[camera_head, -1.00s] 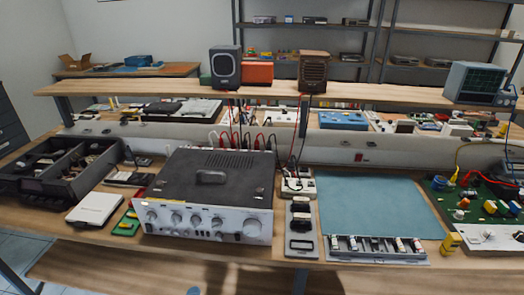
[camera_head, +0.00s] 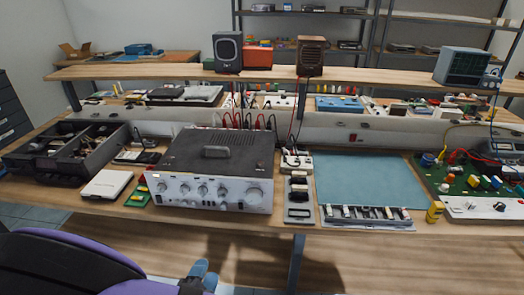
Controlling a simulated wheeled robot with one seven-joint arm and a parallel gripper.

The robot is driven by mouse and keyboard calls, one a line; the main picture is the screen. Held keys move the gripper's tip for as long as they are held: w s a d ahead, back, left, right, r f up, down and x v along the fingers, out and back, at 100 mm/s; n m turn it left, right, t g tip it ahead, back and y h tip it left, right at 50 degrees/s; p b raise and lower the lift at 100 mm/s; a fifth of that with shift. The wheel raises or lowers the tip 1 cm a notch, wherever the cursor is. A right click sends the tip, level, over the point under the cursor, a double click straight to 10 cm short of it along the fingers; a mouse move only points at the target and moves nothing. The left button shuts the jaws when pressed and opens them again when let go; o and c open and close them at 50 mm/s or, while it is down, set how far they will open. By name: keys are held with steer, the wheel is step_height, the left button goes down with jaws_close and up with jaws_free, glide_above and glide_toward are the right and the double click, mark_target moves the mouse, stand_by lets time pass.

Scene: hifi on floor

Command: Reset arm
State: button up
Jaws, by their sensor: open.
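The task names no object besides the arm. I cannot make out my gripper's fingers, and nothing held is visible. The hi-fi amplifier (camera_head: 215,150), dark on top with a silver knobbed front, sits on the workbench (camera_head: 360,248) beyond these parts.
On the bench, a black compartment tray (camera_head: 92,160) is left, a blue-green mat (camera_head: 368,182) right of the amplifier, and a green circuit board (camera_head: 465,190) far right. A raised shelf (camera_head: 385,75) carries two speaker-like boxes and a blue-grey device (camera_head: 462,65).

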steer(key=w+d+r+m+g+h, duration=0.3)
steer(key=w+d+r+m+g, duration=0.2)
steer(key=d+r+m, duration=0.5)
steer(key=w+d+r+m+g+h, duration=0.4)
steer(key=w+d+r+m+g, duration=0.3)
steer(key=r+m, duration=0.4)
steer(key=s+d+r+m+g+y, duration=0.2)
steer(key=s+d+r+m+y, duration=0.15)
steer(key=d+r+m, duration=0.55)
steer(key=s+d+r+m+g+y, duration=0.2)
steer(key=s+d+r+m+y, duration=0.3)
steer(key=d+m, duration=0.65)
steer(key=s+d+r+m+t+y, duration=0.1)
steer(key=s+d+r+m+t, duration=0.1)
steer(key=m, duration=0.5)
steer(key=s+d+r+m+t+y, duration=0.1)
steer(key=s+d+r+m+t, duration=0.1)
steer(key=s+d+r+m, duration=0.3)
steer(key=shift+s+r+m, duration=0.4)
steer(key=shift+s+m, duration=0.75)
steer(key=shift+s, duration=0.3)
